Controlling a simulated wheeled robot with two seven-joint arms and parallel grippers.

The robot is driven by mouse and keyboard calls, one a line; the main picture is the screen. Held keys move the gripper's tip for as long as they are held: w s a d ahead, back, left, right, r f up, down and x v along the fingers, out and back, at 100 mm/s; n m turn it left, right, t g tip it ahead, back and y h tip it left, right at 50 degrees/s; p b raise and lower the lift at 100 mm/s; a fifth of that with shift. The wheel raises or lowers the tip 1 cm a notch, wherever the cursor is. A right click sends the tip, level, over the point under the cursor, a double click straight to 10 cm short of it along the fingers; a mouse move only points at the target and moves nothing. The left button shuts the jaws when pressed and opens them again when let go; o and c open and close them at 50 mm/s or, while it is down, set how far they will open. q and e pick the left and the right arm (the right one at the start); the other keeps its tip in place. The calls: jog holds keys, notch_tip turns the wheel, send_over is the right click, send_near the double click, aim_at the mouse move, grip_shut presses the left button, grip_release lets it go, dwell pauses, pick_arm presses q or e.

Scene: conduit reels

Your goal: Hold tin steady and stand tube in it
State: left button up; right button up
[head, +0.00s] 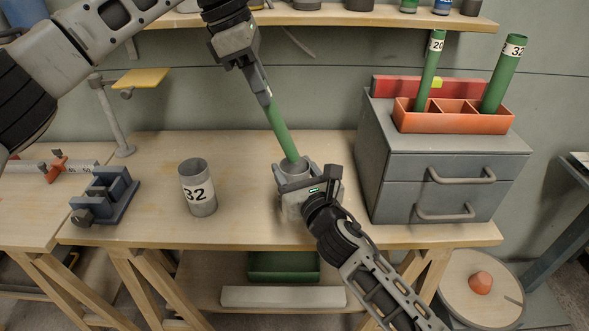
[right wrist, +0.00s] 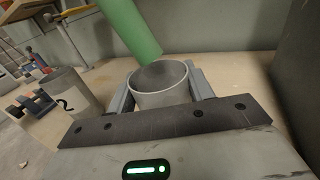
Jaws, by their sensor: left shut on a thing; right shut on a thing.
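A green tube (head: 281,132) slants down from my left gripper (head: 264,97), which is shut on its upper part. A grey tin (head: 291,209) stands on the workbench, with my right gripper (head: 297,178) shut around it. The tube's lower end is at the tin's mouth in the head view. In the right wrist view the tilted tube (right wrist: 131,29) has its lower end at the far left rim of the open tin (right wrist: 160,92). I cannot tell whether the end is inside the rim. The tin's label is not visible.
Another grey tin (head: 198,190) marked 32 stands to the left on the workbench (head: 250,150). A grey drawer cabinet (head: 400,165) at the right carries an orange tray (head: 450,122) with two green tubes. A dark clamp block (head: 105,195) sits at the left. A shelf (head: 330,17) runs above.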

pick_arm(q)
jog(key=shift+f, duration=2.5)
jog(key=o, duration=0.9)
jog(key=v, duration=1.2)
pick_arm(e)
jog(key=o, duration=1.1)
jog(key=shift+c, duration=0.2)
